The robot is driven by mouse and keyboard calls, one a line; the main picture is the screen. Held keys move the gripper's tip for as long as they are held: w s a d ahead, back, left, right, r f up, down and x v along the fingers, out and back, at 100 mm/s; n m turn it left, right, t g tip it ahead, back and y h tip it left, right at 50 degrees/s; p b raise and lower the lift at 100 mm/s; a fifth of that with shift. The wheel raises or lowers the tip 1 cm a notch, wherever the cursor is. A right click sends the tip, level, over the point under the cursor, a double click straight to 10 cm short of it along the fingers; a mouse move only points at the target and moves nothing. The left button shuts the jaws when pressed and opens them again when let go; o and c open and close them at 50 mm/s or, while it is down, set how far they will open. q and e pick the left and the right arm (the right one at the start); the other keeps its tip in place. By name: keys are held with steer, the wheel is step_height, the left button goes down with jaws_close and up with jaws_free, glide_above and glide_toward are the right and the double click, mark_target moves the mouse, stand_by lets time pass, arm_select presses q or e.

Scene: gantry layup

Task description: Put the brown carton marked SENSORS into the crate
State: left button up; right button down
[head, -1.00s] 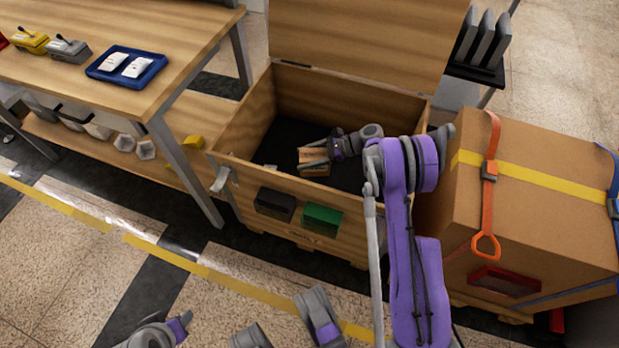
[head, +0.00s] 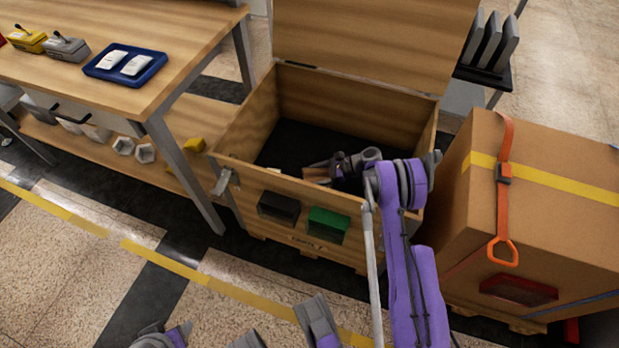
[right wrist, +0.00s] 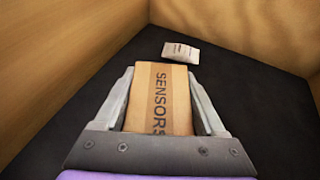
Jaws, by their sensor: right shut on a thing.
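The brown carton marked SENSORS (right wrist: 160,95) is between the fingers of my right gripper (right wrist: 160,78), which is shut on it. In the head view the carton (head: 316,175) is inside the wooden crate (head: 262,228), low behind the front wall, which hides part of it. The crate's lid stands open at the back. In the right wrist view the carton is over the dark crate floor (right wrist: 245,110); I cannot tell whether it touches it.
A small pale packet (right wrist: 180,52) lies on the crate floor beyond the carton. A big strapped carton (head: 545,205) stands right of the crate. A workbench (head: 195,40) with a blue tray (head: 125,65) stands at left. Much of the crate floor is clear.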

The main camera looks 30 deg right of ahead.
jaws_free()
steer(key=shift+d+r, duration=0.1)
steer(key=shift+r, duration=0.05)
steer(key=p+v, duration=0.2)
steer(key=v, duration=0.5)
steer(key=shift+s+d, duration=0.1)
steer(key=shift+s, duration=0.05)
